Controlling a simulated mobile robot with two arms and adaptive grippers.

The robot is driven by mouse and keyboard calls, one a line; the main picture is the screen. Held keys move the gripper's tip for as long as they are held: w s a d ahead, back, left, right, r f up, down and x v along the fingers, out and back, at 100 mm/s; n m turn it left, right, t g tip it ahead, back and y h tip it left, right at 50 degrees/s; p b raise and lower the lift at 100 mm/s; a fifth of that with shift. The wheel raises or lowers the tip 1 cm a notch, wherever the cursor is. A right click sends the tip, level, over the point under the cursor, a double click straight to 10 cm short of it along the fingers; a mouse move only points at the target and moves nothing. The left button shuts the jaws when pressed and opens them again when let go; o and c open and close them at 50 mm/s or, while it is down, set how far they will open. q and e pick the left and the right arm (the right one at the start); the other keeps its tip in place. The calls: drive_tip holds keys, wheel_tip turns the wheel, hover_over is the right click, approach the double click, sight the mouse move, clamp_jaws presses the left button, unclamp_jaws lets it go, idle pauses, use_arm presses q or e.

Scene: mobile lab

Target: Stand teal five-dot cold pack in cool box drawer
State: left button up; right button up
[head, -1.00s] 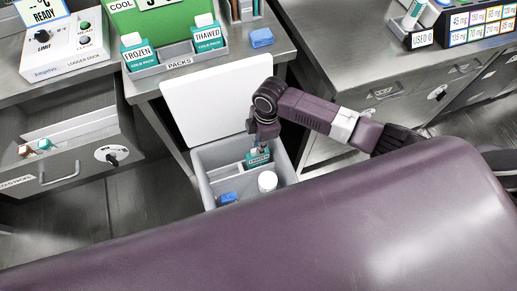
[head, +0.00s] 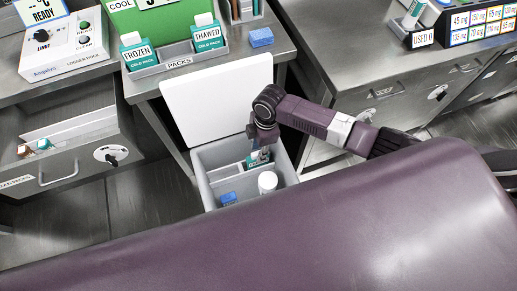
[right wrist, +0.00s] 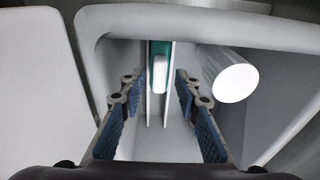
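A teal cold pack (head: 255,164) with a white cap stands upright in the grey cool box (head: 209,191), under my right gripper (head: 263,149). In the right wrist view the pack (right wrist: 160,58) is seen from above, edge-on, in a narrow slot between two thin pale walls. The fingers of my right gripper (right wrist: 156,100) are spread wide on either side of the slot, with gaps between the blue pads and the walls. The pack's dots cannot be made out. My left gripper is not in view.
A white-capped bottle (head: 267,182) stands beside the slot in the box, and a blue item (head: 228,198) lies at its front left. The white lid (head: 215,95) is open behind.

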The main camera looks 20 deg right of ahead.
wheel_tip(320, 180, up, 12)
drive_tip(key=d+p, duration=0.1)
drive_tip(key=shift+d, duration=0.2)
drive_tip(key=shift+r, duration=0.1)
idle(0.3)
